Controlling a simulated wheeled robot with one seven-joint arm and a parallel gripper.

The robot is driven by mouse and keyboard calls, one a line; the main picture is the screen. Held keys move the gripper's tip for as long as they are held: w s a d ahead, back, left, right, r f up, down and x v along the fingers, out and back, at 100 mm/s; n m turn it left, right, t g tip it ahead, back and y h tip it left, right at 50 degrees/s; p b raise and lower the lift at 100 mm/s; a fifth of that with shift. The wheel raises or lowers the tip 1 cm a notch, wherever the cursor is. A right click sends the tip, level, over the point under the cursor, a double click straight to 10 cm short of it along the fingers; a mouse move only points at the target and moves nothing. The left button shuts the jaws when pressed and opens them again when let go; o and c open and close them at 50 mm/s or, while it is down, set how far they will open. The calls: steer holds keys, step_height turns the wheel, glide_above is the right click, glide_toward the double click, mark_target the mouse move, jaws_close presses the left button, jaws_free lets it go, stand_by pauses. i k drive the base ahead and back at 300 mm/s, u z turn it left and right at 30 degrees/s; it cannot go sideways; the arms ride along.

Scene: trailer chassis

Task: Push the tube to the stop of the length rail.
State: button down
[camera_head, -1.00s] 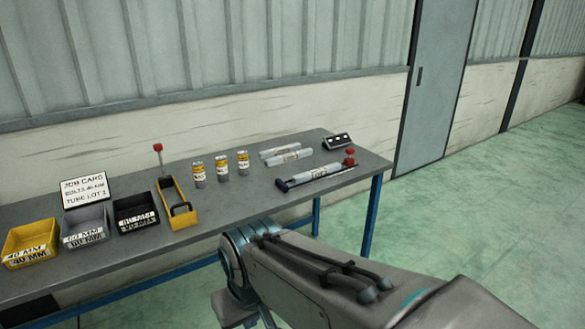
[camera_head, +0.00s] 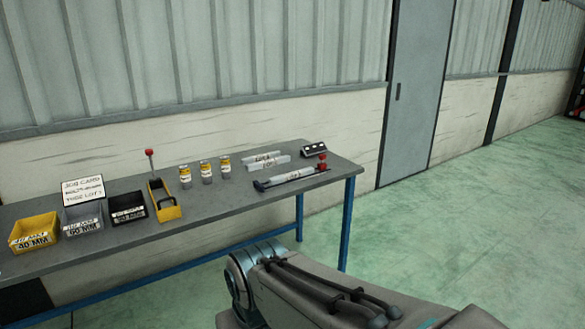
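A pale tube (camera_head: 293,176) lies along the dark length rail (camera_head: 262,186) near the right end of the workbench. A red knob (camera_head: 322,166) stands at the rail's right end, and a dark block is at its left end. Whether the tube touches either end is too small to tell. Two more pale labelled tubes (camera_head: 265,160) lie behind the rail. My arm reaches in from the lower right, in front of the bench and apart from the rail. My gripper is not visible.
The grey bench (camera_head: 225,205) carries yellow, grey and black bins (camera_head: 127,207), a job card (camera_head: 83,190), a yellow tray with a red-topped rod (camera_head: 163,199), three yellow-labelled jars (camera_head: 206,171) and a small dark switch box (camera_head: 314,147). Bench surface in front of the rail is clear.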

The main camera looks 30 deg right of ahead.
mark_target(291, 176)
steer(key=z, duration=0.7)
steer(key=i, duration=0.6)
steer(key=z, duration=1.15)
steer(key=i, duration=1.9)
steer(key=u, duration=1.45)
steer(key=i, duration=0.45)
steer(key=u, duration=0.4)
